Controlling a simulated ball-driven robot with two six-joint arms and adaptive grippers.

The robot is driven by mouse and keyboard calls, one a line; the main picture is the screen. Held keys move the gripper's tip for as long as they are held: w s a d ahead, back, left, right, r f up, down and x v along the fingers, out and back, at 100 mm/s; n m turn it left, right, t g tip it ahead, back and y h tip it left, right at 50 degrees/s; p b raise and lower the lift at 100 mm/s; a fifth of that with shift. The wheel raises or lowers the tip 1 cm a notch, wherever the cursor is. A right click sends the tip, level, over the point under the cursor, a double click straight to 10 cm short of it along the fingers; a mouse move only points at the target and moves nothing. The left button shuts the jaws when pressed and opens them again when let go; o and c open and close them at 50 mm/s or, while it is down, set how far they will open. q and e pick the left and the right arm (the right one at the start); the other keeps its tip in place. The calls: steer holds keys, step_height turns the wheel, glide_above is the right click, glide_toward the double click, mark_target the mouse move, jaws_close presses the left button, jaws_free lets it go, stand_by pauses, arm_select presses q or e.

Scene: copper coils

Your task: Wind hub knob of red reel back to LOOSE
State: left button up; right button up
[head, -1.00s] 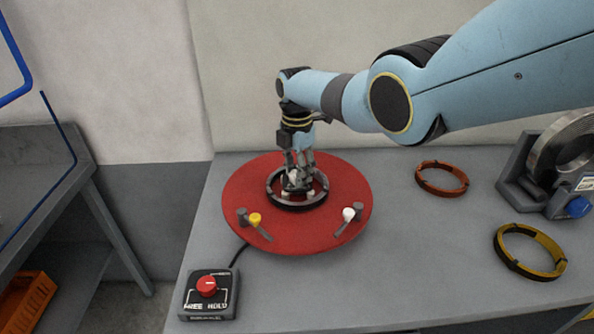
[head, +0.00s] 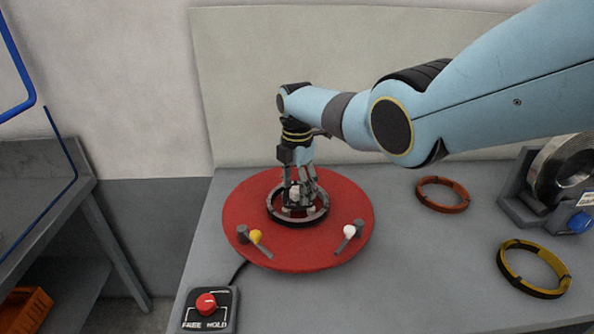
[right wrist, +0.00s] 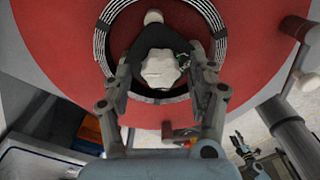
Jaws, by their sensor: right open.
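The red reel (head: 240,205) is a round red disc lying flat on the grey bench. A dark coil ring (head: 322,213) lies around its centre, and it also shows in the right wrist view (right wrist: 104,38). The pale hub knob (right wrist: 160,68) sits on a dark base inside the ring. My right gripper (right wrist: 163,88) is open and points down over the hub, one finger on each side of the knob. In the head view the right gripper (head: 299,206) partly hides the knob. A small dark claw at the lower right of the wrist view looks like my left gripper (right wrist: 243,147); its jaws are unclear.
Levers with a yellow knob (head: 256,237) and a white knob (head: 349,231) stand at the reel's front. A FREE/HOLD switch box (head: 209,318) is at front left. An orange ring (head: 466,198), a yellow ring (head: 512,286) and a grey coil stand (head: 515,200) are to the right.

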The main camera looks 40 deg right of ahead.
mark_target(297, 190)
step_height(297, 190, up, 12)
steer(key=shift+f, duration=0.25)
steer(key=shift+s+f, duration=0.1)
stand_by(0.5)
